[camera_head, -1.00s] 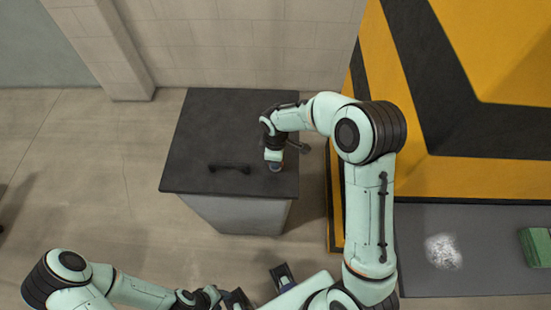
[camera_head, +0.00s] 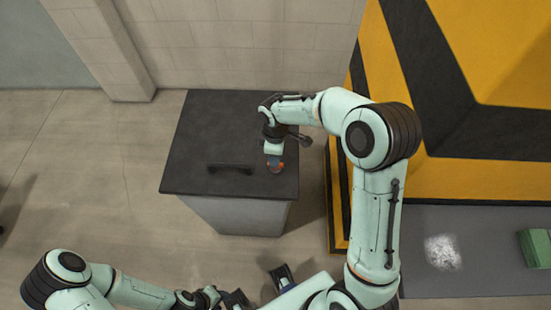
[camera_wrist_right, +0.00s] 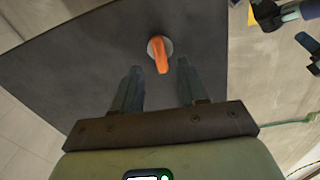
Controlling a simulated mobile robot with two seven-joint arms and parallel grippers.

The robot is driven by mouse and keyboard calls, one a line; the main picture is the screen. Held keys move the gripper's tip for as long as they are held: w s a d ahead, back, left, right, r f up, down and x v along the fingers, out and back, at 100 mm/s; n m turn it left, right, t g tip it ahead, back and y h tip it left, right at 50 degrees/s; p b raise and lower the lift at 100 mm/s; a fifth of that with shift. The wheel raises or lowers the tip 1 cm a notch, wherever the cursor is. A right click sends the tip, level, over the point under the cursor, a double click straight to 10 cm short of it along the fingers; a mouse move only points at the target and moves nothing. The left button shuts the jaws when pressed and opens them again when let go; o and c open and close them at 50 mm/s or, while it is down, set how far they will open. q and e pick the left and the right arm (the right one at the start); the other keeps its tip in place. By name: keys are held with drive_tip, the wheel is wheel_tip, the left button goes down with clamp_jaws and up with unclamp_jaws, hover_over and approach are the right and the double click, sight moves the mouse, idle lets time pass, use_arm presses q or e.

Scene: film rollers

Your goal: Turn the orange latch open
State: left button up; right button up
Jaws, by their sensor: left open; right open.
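The orange latch (camera_wrist_right: 161,54) sits on a round grey base on the dark cabinet top (camera_wrist_right: 75,65). Its handle points down the right wrist view, toward my right gripper (camera_wrist_right: 158,69). That gripper is open, its fingertips on either side of the handle's end with gaps on both sides; I cannot tell whether they are level with it. My left gripper (camera_head: 260,286) is open and empty at the bottom, in front of the cabinet.
A large yellow and black striped structure (camera_head: 490,178) stands to the right. A green block (camera_head: 537,247) lies on a grey mat (camera_head: 495,280).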

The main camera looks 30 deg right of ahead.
use_arm(q)
drive_tip(key=shift+w+r+p, duration=0.25)
drive_tip(key=shift+r+p, duration=0.1)
drive_tip(key=shift+r, duration=0.1)
use_arm(e)
wheel_tip(320, 180, up, 9)
idle(0.3)
